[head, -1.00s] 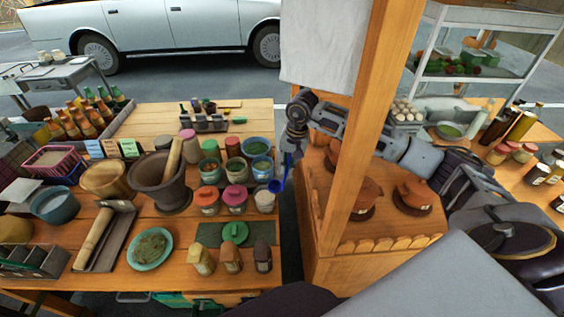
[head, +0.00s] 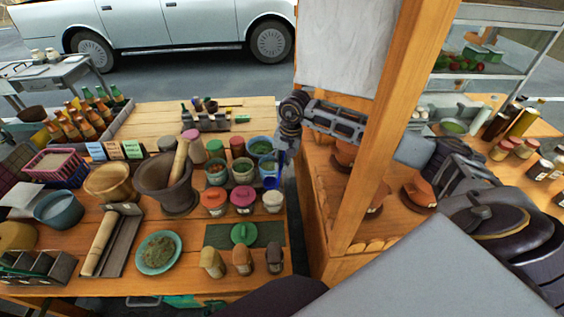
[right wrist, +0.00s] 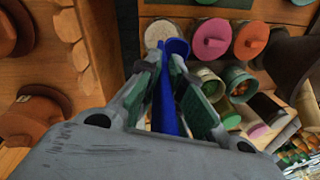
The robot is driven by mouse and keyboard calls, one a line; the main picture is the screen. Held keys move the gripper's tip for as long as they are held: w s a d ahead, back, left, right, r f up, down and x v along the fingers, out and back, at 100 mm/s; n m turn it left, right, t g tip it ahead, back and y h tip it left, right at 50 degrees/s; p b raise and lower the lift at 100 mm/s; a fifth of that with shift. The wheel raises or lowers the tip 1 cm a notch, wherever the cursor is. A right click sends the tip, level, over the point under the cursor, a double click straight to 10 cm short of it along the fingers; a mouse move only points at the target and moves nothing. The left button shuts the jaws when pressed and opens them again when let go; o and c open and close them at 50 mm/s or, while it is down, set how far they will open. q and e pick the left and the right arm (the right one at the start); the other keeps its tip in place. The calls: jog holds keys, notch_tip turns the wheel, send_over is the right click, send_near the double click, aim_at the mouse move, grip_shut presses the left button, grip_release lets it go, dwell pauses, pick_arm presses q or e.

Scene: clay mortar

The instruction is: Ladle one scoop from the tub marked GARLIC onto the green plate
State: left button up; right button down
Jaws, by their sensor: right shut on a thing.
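My right gripper (head: 284,158) is shut on a blue ladle and holds it upright at the table's right edge. In the right wrist view my right gripper (right wrist: 166,82) grips the blue handle, and the ladle's bowl (right wrist: 178,47) hangs below. In the head view the bowl (head: 270,183) appears just behind a small tub with whitish contents (head: 273,201); this tub also shows in the wrist view (right wrist: 158,32). The tub labels are too small to read, so I cannot tell which says GARLIC. The green plate (head: 143,265) lies front left with a green heap on it. My left gripper is out of view.
Tubs with an orange lid (head: 214,198) and a pink lid (head: 243,196) stand left of the whitish tub. Open tubs (head: 216,172) stand behind. A mortar with pestle (head: 166,186) is left of them. A wooden post (head: 385,130) stands right of the gripper.

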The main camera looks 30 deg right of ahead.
notch_tip(320, 180, down, 11)
jog(key=b, duration=0.7)
jog(key=shift+r, duration=0.15)
dwell(0.6)
dwell(0.9)
jog(key=shift+r+p, duration=1.45)
jog(key=shift+r, duration=3.3)
